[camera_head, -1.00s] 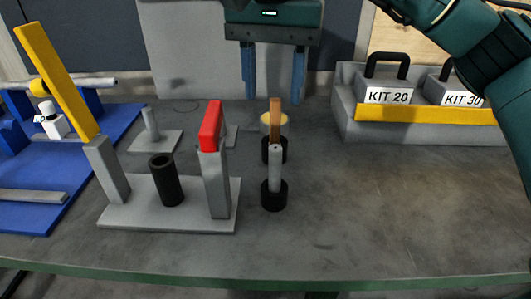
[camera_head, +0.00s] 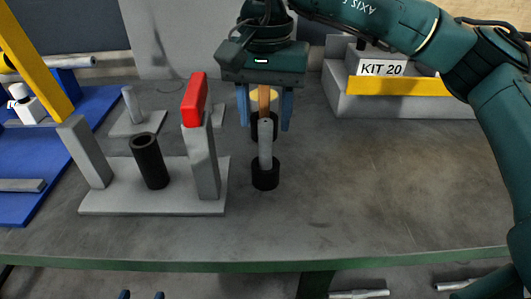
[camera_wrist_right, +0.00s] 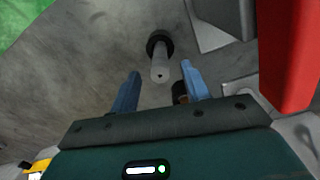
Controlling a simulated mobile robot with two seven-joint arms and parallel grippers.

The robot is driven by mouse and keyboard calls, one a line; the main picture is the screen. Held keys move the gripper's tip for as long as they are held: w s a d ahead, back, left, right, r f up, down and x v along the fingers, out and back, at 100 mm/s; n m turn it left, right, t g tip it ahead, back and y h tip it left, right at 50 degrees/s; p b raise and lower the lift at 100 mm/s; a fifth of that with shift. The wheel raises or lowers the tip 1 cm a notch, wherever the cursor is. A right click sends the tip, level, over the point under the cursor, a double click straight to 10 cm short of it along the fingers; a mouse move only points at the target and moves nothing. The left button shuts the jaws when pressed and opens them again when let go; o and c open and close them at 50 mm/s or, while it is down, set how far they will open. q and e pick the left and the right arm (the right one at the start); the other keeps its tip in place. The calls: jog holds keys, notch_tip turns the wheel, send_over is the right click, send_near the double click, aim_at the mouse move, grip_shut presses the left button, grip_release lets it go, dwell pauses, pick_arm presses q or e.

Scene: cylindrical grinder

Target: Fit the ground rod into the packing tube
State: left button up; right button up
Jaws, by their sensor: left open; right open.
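A grey rod (camera_head: 265,145) stands upright in a short black round base (camera_head: 265,174) on the table. A black, open-topped tube (camera_head: 150,161), likely the packing tube, stands slightly tilted on a grey plate (camera_head: 130,202) between two grey posts. My right gripper (camera_head: 264,108) is open and points down, behind the grey rod. In the right wrist view its fingers (camera_wrist_right: 161,90) are apart with nothing clamped, and the rod (camera_wrist_right: 160,66) shows just beyond them. My left gripper (camera_head: 141,295) shows only as two separated fingertips at the bottom edge.
An orange-brown handle (camera_head: 264,99) in a black holder stands behind the rod, between the right fingers in the head view. The right post carries a red block (camera_head: 194,99); a yellow bar (camera_head: 32,62) rises at left. The right tabletop is clear.

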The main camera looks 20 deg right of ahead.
aim_at(265, 153)
notch_tip(265, 153, down, 2)
jog(key=shift+f, duration=0.2)
jog(key=shift+c, duration=0.5)
grip_shut()
jog(key=shift+r, duration=0.1)
